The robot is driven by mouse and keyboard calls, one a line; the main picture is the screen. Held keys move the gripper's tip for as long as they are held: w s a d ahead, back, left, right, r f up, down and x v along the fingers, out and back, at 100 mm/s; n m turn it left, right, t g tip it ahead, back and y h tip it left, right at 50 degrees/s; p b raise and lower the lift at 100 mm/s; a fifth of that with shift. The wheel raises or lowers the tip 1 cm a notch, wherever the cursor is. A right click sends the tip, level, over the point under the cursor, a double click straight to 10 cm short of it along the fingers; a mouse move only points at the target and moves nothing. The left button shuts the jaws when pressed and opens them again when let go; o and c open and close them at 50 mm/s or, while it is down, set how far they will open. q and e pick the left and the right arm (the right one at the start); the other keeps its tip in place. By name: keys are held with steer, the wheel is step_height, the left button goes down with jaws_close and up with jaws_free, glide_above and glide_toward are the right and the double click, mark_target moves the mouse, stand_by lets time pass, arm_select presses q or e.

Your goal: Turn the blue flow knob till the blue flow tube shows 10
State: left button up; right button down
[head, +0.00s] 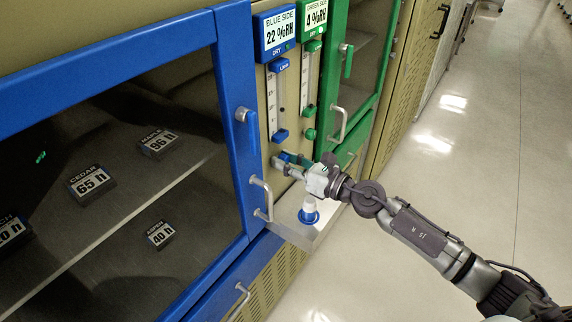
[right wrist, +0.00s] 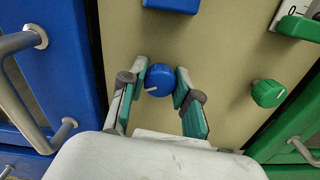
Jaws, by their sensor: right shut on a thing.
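The blue flow tube (head: 273,101) is a clear upright tube between blue end blocks, under the blue sign reading 22 %RH. Its scale is too small to read in the head view. The blue flow knob (right wrist: 159,80) is round with a pale pointer mark and sits on the beige panel below the tube. My right gripper (right wrist: 161,72) is shut on the knob, one finger on each side. In the head view the right gripper (head: 287,162) reaches the panel and covers part of the knob. My left gripper is not in view.
The green knob (right wrist: 268,93) sits to the right, below the green flow tube (head: 307,88). Metal door handles (head: 262,197) flank the panel. A small metal shelf (head: 290,229) below the gripper carries a white and blue item (head: 309,213). The floor at right is clear.

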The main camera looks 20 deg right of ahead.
steer(key=shift+f+n+b, duration=0.1)
steer(key=shift+n+b, duration=0.45)
steer(key=shift+n, duration=1.35)
steer(key=c, duration=0.8)
jaws_free()
steer(key=v, duration=1.2)
